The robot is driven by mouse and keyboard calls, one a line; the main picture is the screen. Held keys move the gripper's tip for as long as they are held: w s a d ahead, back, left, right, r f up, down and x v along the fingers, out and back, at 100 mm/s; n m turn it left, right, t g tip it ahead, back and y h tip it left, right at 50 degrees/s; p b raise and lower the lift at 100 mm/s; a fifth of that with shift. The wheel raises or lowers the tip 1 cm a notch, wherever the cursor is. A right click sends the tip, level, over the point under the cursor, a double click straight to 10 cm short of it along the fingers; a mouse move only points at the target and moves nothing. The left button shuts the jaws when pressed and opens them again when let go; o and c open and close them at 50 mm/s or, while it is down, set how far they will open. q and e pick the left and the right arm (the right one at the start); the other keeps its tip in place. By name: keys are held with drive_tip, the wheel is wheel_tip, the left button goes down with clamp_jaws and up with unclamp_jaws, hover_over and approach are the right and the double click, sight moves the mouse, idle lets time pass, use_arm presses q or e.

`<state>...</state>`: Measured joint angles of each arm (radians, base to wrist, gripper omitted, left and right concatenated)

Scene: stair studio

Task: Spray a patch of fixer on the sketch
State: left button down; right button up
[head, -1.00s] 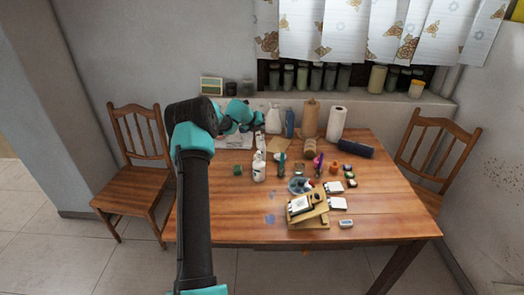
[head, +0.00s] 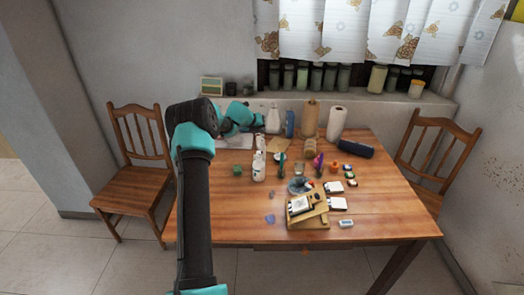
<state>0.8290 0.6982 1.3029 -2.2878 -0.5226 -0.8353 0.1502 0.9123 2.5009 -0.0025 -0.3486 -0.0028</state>
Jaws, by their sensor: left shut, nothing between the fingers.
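A small tilted wooden stand (head: 318,222) near the table's front edge holds a white sheet with dark marks (head: 299,205), which looks like the sketch. A white bottle (head: 258,172) stands upright left of the middle; I cannot tell whether it is the fixer. Another white bottle (head: 273,121) stands at the back, beside a blue one (head: 290,124). My left arm reaches over the table's left side. My right gripper is out of view.
The wooden table (head: 225,215) is clear at its front left. A paper roll (head: 336,124), a brown roll (head: 310,120) and a dark cylinder (head: 355,149) stand or lie toward the back. A grey-blue dish (head: 296,187) sits behind the stand. Chairs flank the table.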

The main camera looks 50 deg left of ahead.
use_arm(q)
drive_tip(key=shift+f, duration=0.5)
idle(0.8)
drive_tip(key=shift+r, duration=0.95)
wheel_tip(320, 180, up, 6)
idle(0.7)
idle(0.6)
